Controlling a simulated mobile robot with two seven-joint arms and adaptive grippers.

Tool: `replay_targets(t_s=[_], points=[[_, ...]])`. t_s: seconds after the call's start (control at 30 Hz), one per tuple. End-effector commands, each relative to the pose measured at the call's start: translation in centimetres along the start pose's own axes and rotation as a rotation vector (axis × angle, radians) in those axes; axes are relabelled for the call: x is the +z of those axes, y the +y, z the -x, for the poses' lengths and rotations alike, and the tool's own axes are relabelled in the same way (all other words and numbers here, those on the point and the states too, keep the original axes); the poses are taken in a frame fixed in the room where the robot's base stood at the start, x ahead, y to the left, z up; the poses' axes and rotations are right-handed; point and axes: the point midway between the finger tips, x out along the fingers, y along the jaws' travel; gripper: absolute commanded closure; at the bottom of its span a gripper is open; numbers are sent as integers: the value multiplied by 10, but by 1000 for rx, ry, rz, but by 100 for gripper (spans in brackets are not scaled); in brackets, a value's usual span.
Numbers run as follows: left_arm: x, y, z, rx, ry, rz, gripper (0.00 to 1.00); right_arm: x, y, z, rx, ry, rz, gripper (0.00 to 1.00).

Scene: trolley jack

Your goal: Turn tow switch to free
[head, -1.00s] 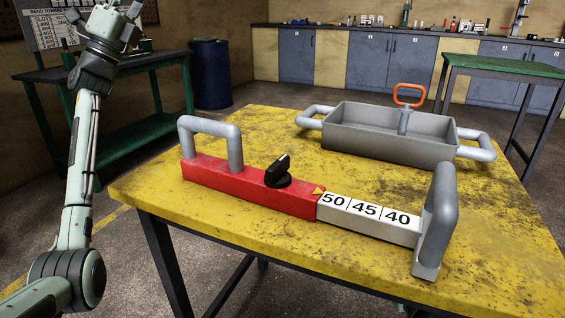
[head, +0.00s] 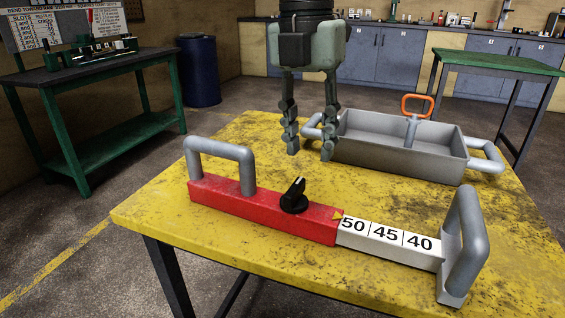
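A black rotary switch (head: 294,197) stands on top of a red bar (head: 240,207) with a grey handle at its left end. The knob's raised grip carries a thin white line and leans up to the right. No labels beside the knob are readable. My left gripper (head: 310,152) points down in the head view, behind and above the red bar. Its two dark fingers are spread, with nothing between them, and are apart from the switch. My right gripper is out of view.
A white scale (head: 388,241) marked 50, 45, 40 extends from the red bar to a grey end handle (head: 466,243). A grey tray (head: 395,150) with an orange-handled part (head: 417,105) stands behind on the yellow table (head: 160,205). The table's left side is clear.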

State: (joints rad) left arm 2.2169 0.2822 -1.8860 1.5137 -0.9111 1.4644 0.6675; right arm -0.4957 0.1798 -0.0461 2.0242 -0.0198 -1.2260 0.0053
Motion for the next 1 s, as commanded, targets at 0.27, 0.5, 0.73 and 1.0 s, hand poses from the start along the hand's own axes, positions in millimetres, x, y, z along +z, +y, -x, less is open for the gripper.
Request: replay_targets(t_s=[0.27, 0.5, 0.73, 1.0], points=[[-5, 21, -23, 66, 19, 61, 66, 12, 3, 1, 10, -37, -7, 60], [-6, 23, -61, 64, 18, 58, 66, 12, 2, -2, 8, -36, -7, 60], [-6, 24, -78, 62, 15, 59, 66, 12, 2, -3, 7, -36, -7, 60], [-6, 24, -79, 61, 15, 58, 68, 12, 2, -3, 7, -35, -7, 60]])
